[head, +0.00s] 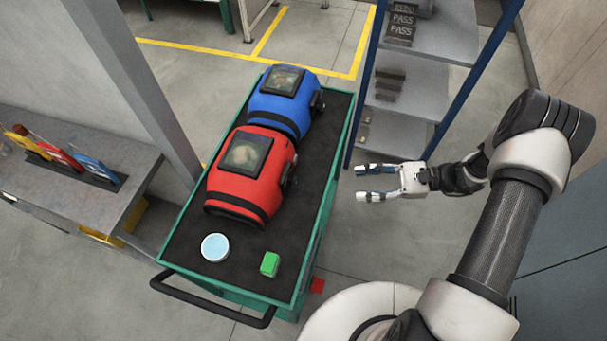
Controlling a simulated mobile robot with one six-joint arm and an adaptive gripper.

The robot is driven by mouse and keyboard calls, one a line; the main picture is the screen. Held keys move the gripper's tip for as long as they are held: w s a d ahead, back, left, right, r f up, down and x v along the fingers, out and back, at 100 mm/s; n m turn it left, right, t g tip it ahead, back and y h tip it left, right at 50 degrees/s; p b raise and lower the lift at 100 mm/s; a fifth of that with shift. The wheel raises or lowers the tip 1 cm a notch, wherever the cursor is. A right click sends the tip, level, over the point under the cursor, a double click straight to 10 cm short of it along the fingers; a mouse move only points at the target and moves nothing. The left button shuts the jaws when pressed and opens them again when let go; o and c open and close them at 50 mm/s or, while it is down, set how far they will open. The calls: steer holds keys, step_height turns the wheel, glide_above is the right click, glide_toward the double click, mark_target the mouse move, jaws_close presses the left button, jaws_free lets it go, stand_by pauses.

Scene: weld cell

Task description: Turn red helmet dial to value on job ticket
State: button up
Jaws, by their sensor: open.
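A red welding helmet (246,177) lies on the dark top of a green cart (324,201), its dark visor window facing up. A small dark knob shows on its right side (289,172); its markings are too small to read. A blue helmet (286,100) lies just behind it, with a similar dark part on its right side. My gripper (359,183) is open and empty, to the right of the cart and apart from the red helmet, fingers pointing left. I cannot make out a job ticket with a readable value.
A round pale-blue-topped tin (215,247) and a green block (270,264) sit on the cart's near end, by its black handle (213,308). A shelf rack with blue posts (369,75) stands behind my gripper. A grey bench (131,177) is at left.

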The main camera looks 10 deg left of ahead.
mark_target(292, 181)
step_height(292, 181, down, 8)
steer(key=m+t+y+p, duration=0.1)
steer(key=m+t+y, duration=0.1)
steer(key=m+t, duration=0.25)
steer(key=a, duration=0.5)
steer(key=w+a, duration=0.1)
steer(key=a, duration=1.1)
steer(key=shift+w+a, duration=0.1)
steer(key=shift+w, duration=0.2)
steer(key=shift+c, duration=0.3)
steer(key=c, duration=1)
